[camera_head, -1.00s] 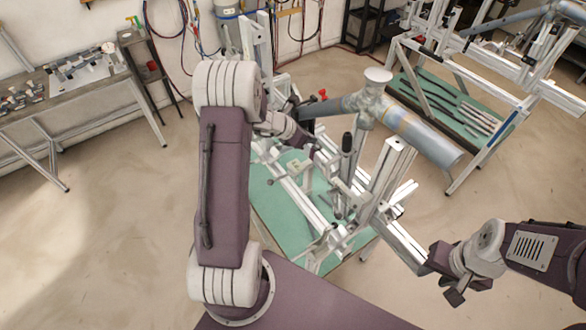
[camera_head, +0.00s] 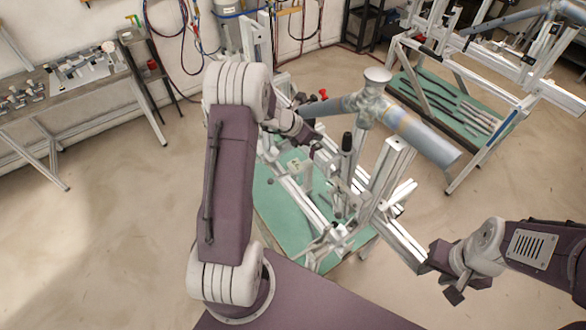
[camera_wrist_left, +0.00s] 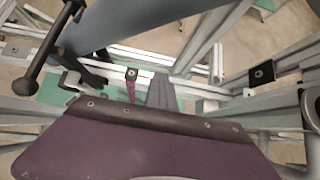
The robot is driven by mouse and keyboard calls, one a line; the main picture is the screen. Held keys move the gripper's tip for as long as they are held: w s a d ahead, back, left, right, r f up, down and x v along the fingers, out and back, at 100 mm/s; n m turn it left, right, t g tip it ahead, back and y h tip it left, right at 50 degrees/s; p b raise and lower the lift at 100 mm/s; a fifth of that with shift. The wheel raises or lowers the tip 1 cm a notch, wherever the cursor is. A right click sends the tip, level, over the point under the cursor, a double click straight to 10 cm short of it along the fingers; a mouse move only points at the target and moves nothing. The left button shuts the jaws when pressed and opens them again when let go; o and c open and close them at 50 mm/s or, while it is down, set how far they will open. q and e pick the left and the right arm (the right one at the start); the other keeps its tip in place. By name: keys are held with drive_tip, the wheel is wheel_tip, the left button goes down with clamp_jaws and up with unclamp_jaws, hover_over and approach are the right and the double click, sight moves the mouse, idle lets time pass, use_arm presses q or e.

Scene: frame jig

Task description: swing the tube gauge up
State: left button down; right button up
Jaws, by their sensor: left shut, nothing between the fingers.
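A grey-blue tube (camera_head: 420,138) with a pale upright stub lies across the top of the aluminium frame jig (camera_head: 383,180). It also crosses the upper part of the left wrist view (camera_wrist_left: 150,22). I cannot single out the tube gauge for certain among the jig's parts. A rod with a black ball end (camera_wrist_left: 29,86) shows at the left of the wrist view. My left gripper (camera_head: 314,143) is shut and empty, below the tube's left part and among the jig members. My right gripper (camera_head: 447,280) is low at the right, apart from the jig; its jaw opening is unclear.
Aluminium rails (camera_head: 405,245) and upright posts crowd the space around my left gripper. A green board (camera_head: 275,205) lies under the jig. A bench with parts (camera_head: 75,100) stands at the left, another frame stand (camera_head: 450,80) at the back right. Floor between is clear.

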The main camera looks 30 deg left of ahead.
use_arm(q)
drive_tip(key=shift+w, duration=0.1)
drive_tip(key=shift+w+d+f, duration=0.15)
drive_tip(key=shift+w+d, duration=0.15)
drive_tip(key=shift+w, duration=0.2)
drive_tip(key=shift+w+d+f, duration=0.15)
drive_tip(key=shift+w+d, duration=0.1)
drive_tip(key=shift+w, duration=0.25)
drive_tip(key=c, duration=2.1)
unclamp_jaws()
drive_tip(key=o, duration=0.7)
drive_tip(key=p+v, duration=0.2)
drive_tip(key=v, duration=0.5)
